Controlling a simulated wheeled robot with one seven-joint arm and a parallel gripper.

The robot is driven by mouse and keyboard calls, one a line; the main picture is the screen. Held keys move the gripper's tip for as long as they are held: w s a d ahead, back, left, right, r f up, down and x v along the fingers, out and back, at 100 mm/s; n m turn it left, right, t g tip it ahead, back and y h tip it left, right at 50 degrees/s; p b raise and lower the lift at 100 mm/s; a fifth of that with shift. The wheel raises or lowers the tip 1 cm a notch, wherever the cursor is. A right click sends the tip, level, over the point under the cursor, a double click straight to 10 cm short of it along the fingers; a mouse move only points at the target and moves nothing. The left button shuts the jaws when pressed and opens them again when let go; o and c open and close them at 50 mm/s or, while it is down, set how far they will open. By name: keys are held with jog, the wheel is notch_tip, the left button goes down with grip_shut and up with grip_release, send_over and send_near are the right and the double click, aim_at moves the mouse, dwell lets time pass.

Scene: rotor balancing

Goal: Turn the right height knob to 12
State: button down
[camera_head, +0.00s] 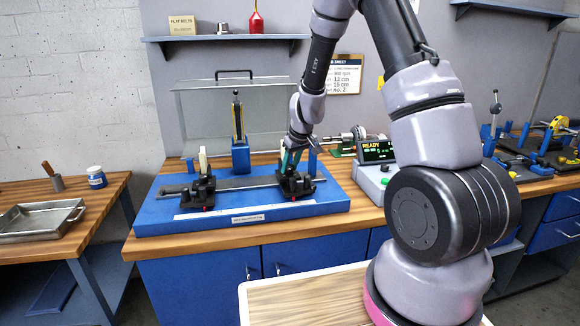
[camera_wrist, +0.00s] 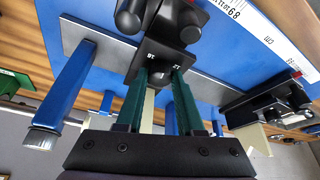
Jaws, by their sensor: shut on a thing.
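The blue balancing bench (camera_head: 240,222) carries two black pedestals on a grey rail. My gripper (camera_head: 288,163) points down at the right pedestal (camera_head: 296,187). In the wrist view its two green fingers (camera_wrist: 163,82) reach to a black plate (camera_wrist: 165,60) on that pedestal and are shut on the right height knob, which is mostly hidden between the tips. Small white numerals on the plate appear upside down, seemingly 18 and 12. I cannot read the knob's setting. The left pedestal (camera_head: 203,190) stands apart, with a cream upright piece on it.
A blue post with a black and yellow top (camera_head: 238,135) stands behind the rail. A display reading READY (camera_head: 376,150) is to the right. A clear guard (camera_head: 205,112) stands behind. A metal tray (camera_head: 40,222) lies on the left table.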

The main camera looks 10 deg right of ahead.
jog(key=m, duration=0.1)
jog(key=m+h, duration=0.1)
jog(key=m, duration=0.2)
jog(key=shift+a+h, duration=0.3)
jog(key=shift+h, duration=0.1)
jog(key=shift+m+h, duration=0.7)
jog(key=shift+m, duration=1.4)
jog(key=c, duration=0.5)
grip_release()
jog(key=shift+r, duration=0.1)
jog(key=v, duration=1)
jog(key=shift+s+a+r, duration=0.15)
jog(key=shift+r, duration=0.1)
